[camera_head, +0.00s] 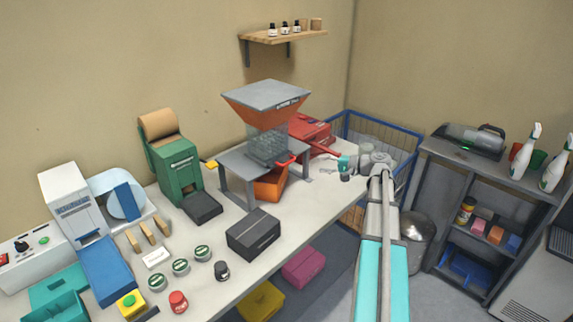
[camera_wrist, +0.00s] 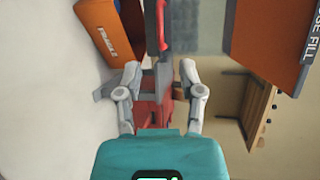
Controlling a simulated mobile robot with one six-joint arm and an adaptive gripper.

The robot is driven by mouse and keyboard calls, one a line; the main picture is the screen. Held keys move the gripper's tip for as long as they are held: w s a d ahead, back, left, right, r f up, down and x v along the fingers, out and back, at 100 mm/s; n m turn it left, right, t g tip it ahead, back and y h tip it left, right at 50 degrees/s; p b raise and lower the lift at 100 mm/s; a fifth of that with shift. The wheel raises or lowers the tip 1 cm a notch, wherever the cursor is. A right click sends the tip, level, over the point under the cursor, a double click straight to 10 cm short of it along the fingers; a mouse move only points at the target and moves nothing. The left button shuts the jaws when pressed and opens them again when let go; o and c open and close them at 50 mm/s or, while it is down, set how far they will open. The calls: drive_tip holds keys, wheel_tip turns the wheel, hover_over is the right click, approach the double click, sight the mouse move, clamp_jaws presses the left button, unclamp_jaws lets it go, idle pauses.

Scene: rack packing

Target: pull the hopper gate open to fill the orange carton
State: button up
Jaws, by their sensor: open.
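The hopper (camera_head: 268,108) has an orange funnel and a clear lower section on a grey stand. Its red gate handle (camera_head: 287,161) sticks out at the right side; in the wrist view the red handle (camera_wrist: 161,25) is at the top centre. The orange carton (camera_head: 270,186) stands under the hopper and also shows at the upper left of the wrist view (camera_wrist: 108,32). My gripper (camera_wrist: 160,74) is open and empty, its fingers apart. In the head view my gripper (camera_head: 329,168) is to the right of the handle, apart from it.
A blue wire basket (camera_head: 400,140) and a grey shelf unit (camera_head: 440,160) are at the right.

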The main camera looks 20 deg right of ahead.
sight(289, 163)
drive_tip(key=shift+w+f, duration=0.1)
drive_tip(key=b+x, duration=0.2)
drive_tip(key=x, duration=1.1)
drive_tip(key=shift+w+b, duration=0.15)
drive_tip(key=shift+b, duration=0.25)
clamp_jaws()
